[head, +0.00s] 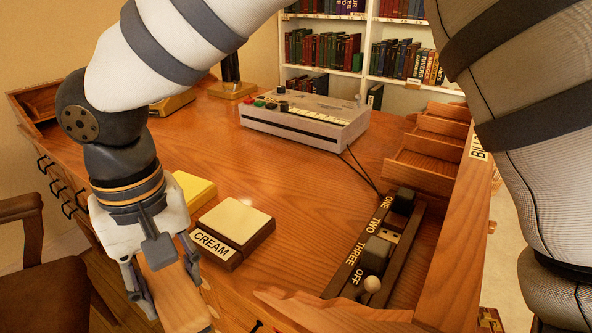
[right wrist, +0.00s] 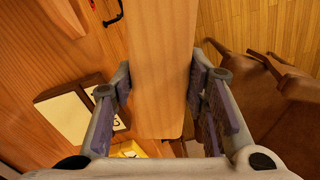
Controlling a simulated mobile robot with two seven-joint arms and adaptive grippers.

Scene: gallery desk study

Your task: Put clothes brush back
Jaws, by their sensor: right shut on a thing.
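My right gripper (head: 170,288) is at the lower left of the head view, over the desk's front left edge. It is shut on a flat, light-brown wooden piece that looks like the clothes brush (head: 180,298); no bristles show. In the right wrist view the clothes brush (right wrist: 162,70) runs lengthwise between the two fingers of the right gripper (right wrist: 160,85), its rounded end towards the camera. Its far end is cut off by the frame. My left gripper is not in view.
On the wooden desk (head: 300,215) are a block labelled CREAM (head: 238,222), a yellow block (head: 195,188), a switch rack (head: 385,250) and a grey button box (head: 305,118). Open compartments (head: 425,165) line the right side. A chair (head: 35,250) stands left. The desk's middle is clear.

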